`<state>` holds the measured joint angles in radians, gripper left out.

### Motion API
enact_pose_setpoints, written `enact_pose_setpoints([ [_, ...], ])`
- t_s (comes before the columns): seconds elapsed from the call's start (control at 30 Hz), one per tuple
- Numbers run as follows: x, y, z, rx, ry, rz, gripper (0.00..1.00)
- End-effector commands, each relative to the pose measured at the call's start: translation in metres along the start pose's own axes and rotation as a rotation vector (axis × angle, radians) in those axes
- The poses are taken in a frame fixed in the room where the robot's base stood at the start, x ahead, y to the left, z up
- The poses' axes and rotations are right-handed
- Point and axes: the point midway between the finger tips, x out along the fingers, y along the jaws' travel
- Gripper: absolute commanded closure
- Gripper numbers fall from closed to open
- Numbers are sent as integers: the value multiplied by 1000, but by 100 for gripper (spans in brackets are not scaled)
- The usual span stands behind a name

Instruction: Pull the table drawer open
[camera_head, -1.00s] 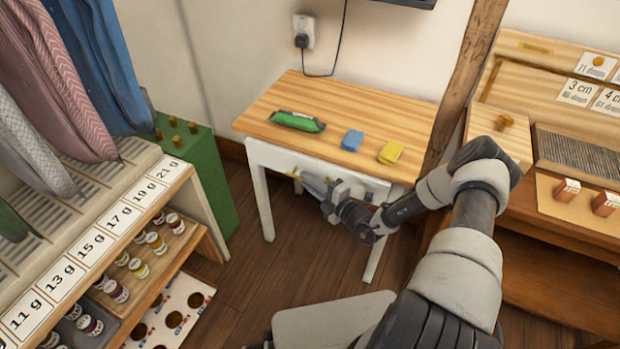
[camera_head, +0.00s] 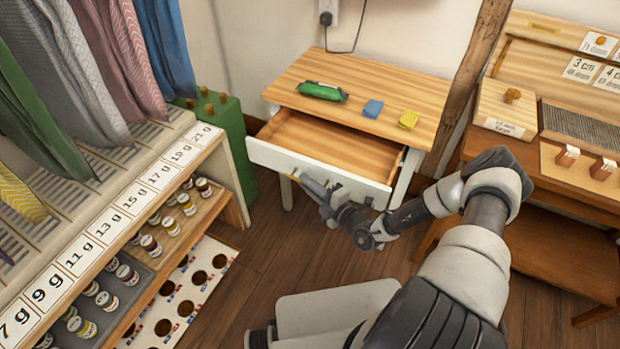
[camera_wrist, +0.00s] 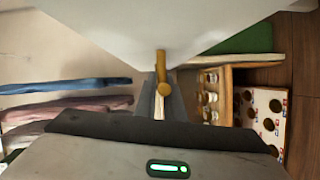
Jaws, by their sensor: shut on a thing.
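The table (camera_head: 385,84) has a light wooden top and white legs. Its drawer (camera_head: 318,160), with a white front and bare wooden inside, stands well out from the table and looks empty. My gripper (camera_head: 315,187) is at the drawer front, shut on the drawer's brass handle. In the wrist view, the brass handle (camera_wrist: 161,75) sits between the fingers of my gripper (camera_wrist: 160,100), in front of the white drawer front (camera_wrist: 190,25). The fingertips are partly hidden in the head view.
A green packet (camera_head: 322,91), a blue block (camera_head: 373,109) and a yellow block (camera_head: 408,120) lie on the tabletop. A rack with labelled slots and jars (camera_head: 130,215) stands at left, beside a green box (camera_head: 235,140). A wooden desk (camera_head: 545,190) stands at right. Floor shows between.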

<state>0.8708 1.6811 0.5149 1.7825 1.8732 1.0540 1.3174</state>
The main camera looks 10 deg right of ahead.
Motion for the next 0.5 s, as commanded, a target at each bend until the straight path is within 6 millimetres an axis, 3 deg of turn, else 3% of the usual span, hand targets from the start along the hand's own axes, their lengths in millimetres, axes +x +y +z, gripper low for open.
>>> enact_pose_setpoints([
  [0.5,-3,-2,-5,-1,-2,-1,100],
])
